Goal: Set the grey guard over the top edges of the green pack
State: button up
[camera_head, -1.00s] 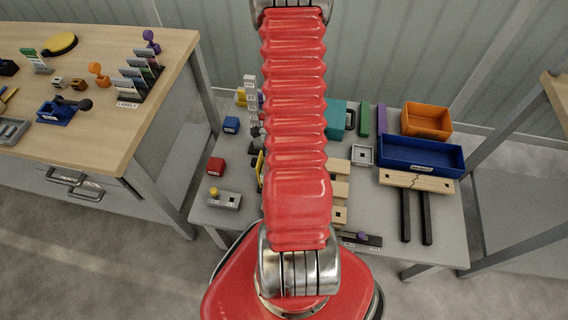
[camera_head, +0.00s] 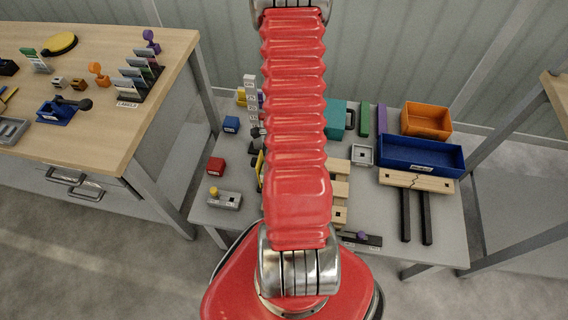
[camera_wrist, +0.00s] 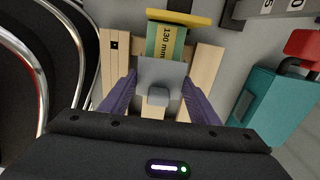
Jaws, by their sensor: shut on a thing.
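In the wrist view my gripper (camera_wrist: 160,88) has its two purple fingers shut on the grey guard (camera_wrist: 160,70), a flat grey plate with a raised square knob. Beyond the guard is the green pack (camera_wrist: 165,42), marked "130 mm", with a yellow bar across its far end. The guard covers the near part of the pack in this view; I cannot tell whether they touch. In the head view my red arm hides the gripper, the guard and most of the pack.
Wooden blocks (camera_wrist: 205,68) lie on both sides of the pack. A teal box (camera_wrist: 268,105) with a red part is at right. In the head view, a blue bin (camera_head: 420,168) and an orange bin (camera_head: 427,134) stand on the right of the grey table, a red block (camera_head: 216,165) on the left.

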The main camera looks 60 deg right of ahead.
jog(key=shift+f, duration=1.35)
jog(key=o, duration=1.1)
notch_tip(320, 180, up, 14)
jog(key=shift+f, duration=0.15)
dwell(0.5)
jog(key=shift+n, duration=0.3)
dwell(0.8)
